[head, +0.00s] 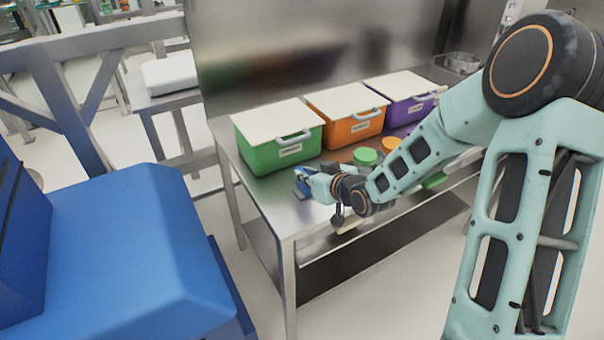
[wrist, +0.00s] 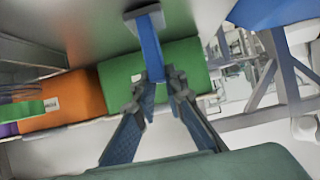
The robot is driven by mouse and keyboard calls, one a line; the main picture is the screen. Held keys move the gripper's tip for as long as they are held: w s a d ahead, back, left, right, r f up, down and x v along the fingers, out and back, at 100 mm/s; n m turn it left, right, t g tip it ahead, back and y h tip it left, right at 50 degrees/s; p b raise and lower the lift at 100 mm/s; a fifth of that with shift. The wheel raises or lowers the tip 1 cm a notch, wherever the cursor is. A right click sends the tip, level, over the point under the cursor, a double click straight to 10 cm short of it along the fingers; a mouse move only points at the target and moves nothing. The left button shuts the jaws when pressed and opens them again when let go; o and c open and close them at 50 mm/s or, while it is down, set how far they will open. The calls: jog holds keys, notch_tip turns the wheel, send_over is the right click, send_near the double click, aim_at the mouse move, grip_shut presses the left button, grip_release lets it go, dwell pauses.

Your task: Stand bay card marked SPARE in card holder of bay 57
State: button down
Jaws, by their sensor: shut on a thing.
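My gripper (head: 309,178) is low over the front left of the steel table. In the wrist view my gripper (wrist: 161,76) is shut on a narrow blue card (wrist: 149,45), seen almost edge-on. A small grey holder (wrist: 143,11) is at the card's far end, on the table. The card and holder seem to meet, but I cannot tell whether the card is seated in it. In the head view the blue card (head: 301,187) is small and partly hidden by my gripper. No marking or bay number is readable.
Green (head: 278,144), orange (head: 345,119) and purple (head: 405,102) lidded bins stand in a row along the table's back. A round green object (head: 365,156) and an orange one (head: 391,145) lie before them. The table's front left corner (head: 283,222) is bare.

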jog(key=shift+s+d, duration=0.1)
jog(key=shift+f, duration=0.15)
jog(key=c, duration=2)
grip_release()
